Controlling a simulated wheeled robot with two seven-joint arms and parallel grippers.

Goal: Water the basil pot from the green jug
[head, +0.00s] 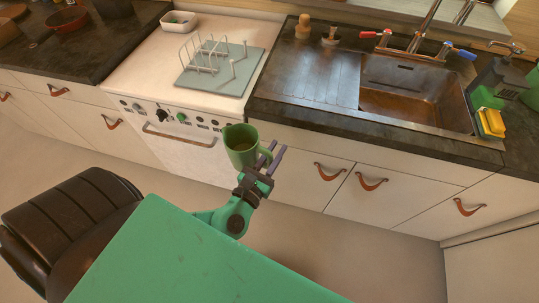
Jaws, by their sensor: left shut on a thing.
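The green jug (238,156) is upright in front of the white stove and the counter, with its open top facing me and a brownish inside showing. My left gripper (272,154) is at the right side of the jug, shut on it at its handle. The jug is held in the air, clear of the counter's front edge. I cannot make out a basil pot in this view. My right gripper is not in view.
A dark counter (285,97) holds a sink (415,88) with red and blue taps. A dish rack (207,58) on a grey mat (240,75) sits on the white stove (150,70). Drawers with leather pulls (328,172) line the front. A dark bottle and yellow sponge (491,122) stand right.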

